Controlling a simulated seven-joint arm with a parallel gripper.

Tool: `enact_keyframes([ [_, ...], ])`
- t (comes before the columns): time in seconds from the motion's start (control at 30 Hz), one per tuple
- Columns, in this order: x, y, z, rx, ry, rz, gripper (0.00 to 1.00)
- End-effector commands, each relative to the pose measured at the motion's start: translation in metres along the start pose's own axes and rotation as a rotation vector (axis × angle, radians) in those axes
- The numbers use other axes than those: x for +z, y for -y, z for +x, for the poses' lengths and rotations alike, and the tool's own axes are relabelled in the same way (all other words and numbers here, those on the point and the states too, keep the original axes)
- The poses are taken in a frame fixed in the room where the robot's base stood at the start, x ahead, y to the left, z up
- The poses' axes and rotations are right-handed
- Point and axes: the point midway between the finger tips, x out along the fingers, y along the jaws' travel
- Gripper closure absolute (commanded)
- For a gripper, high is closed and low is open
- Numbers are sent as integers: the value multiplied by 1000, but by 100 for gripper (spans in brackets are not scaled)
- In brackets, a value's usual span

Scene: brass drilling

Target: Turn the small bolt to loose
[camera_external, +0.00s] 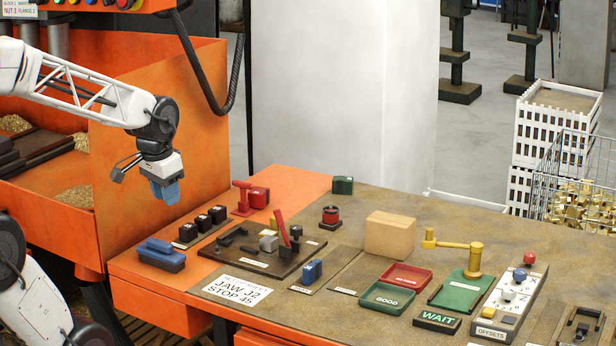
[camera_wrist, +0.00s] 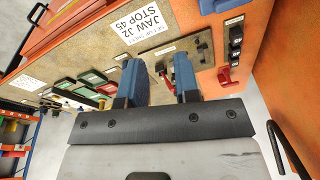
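My gripper (camera_external: 167,190) hangs in the air at the left, above the orange end of the bench and apart from everything on it. In the wrist view my gripper (camera_wrist: 161,75) has its two blue fingers spread with an empty gap between them. A dark fixture plate (camera_external: 284,268) lies to the right of and below it, carrying a red lever (camera_external: 281,226), a grey block (camera_external: 268,242) and small dark parts. The plate (camera_wrist: 203,62) shows partly behind the fingers in the wrist view. I cannot pick out which part is the small bolt.
A blue block (camera_external: 162,256) on a dark base sits at the bench's left edge. A cardboard box (camera_external: 390,235), red tray (camera_external: 406,276) and green tray (camera_external: 387,299) lie right.

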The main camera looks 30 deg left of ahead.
Motion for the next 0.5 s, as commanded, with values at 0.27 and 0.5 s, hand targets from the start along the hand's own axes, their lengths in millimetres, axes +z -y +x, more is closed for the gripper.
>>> enact_keyframes([
  [0.27,-47,19,29,11,42,175,71],
  [0.5,-84,36,60,27,74,327,71],
])
